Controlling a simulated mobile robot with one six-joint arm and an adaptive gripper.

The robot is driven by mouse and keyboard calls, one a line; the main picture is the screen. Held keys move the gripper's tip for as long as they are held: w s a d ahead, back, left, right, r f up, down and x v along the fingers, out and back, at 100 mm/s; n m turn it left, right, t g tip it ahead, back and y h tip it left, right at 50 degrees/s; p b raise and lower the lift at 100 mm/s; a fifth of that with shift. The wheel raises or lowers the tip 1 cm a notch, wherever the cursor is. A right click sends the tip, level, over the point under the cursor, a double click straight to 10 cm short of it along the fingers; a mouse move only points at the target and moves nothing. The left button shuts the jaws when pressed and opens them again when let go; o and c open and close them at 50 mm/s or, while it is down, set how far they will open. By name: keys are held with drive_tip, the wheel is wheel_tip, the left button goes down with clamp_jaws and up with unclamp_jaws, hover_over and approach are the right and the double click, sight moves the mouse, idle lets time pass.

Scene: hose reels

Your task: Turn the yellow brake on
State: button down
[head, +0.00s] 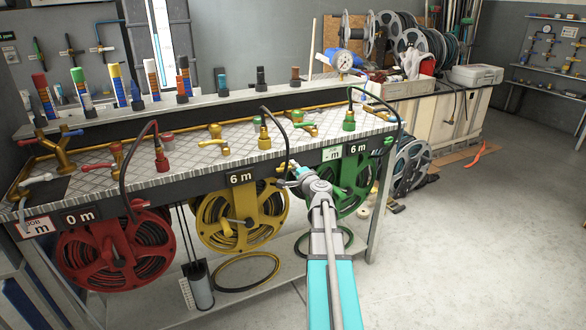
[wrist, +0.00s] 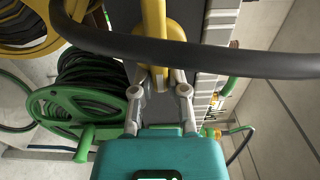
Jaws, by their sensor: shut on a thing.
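The yellow reel (head: 215,222) hangs under the bench in the middle, below a "6 m" sign. My gripper (head: 288,174) is at the bench's front edge, between the yellow reel and the green reel (head: 352,185). In the wrist view my gripper (wrist: 159,78) is shut on a narrow yellow bar (wrist: 154,25), which looks like the yellow brake. The bar runs upward from between the fingertips, in line with the gripper. A dark hose (wrist: 230,55) crosses in front of it. In the head view the held part is hidden or too small to tell.
The red reel (head: 115,250) hangs at the left under a "0 m" sign. Valves, including a brass one (head: 213,143), stand on the bench top (head: 185,145). A black hose (head: 284,140) loops down near my gripper.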

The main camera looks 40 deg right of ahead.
drive_tip(key=shift+w+a, duration=0.15)
drive_tip(key=shift+a, duration=0.25)
drive_tip(key=c, duration=0.5)
unclamp_jaws()
drive_tip(key=shift+o, duration=0.3)
drive_tip(key=shift+d, duration=0.1)
drive_tip(key=v, duration=1.2)
drive_tip(key=shift+f, duration=0.1)
